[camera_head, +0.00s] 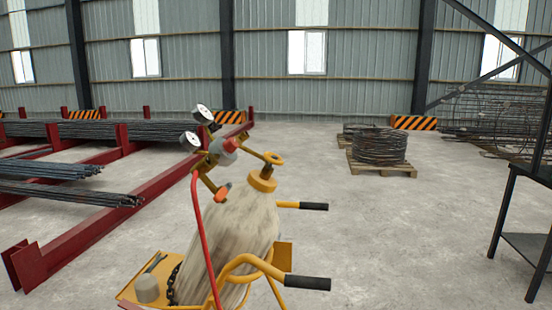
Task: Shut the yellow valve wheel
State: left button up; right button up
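The yellow valve wheel (273,158) is a small ring at the top of a tilted, pale, worn gas cylinder (232,240), just above its yellow collar (262,181). How far the wheel is turned cannot be told. A brass regulator (215,157) with a red-tipped knob sits to the left of the wheel and carries two round gauges (203,114). A red hose (199,235) hangs from it. Neither of my grippers is in view, and nothing touches the wheel.
The cylinder stands on a yellow cart with black-gripped handles (307,283), close in front. Red racks (120,220) with rebar stand left. A wire coil (379,146) lies on a pallet behind. A dark table frame (520,190) stands right. Floor between is clear.

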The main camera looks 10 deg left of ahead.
aim_at(271, 158)
jog(key=i+l+u, duration=0.15)
jog(key=u, duration=0.8)
jog(key=i+l+u, duration=0.2)
jog(key=l+u, duration=0.15)
jog(key=l, duration=0.55)
jog(key=i+l+u, duration=0.1)
jog(key=l+u, duration=0.25)
jog(key=l, duration=0.55)
jog(key=l+u, duration=0.4)
jog(key=l, duration=0.55)
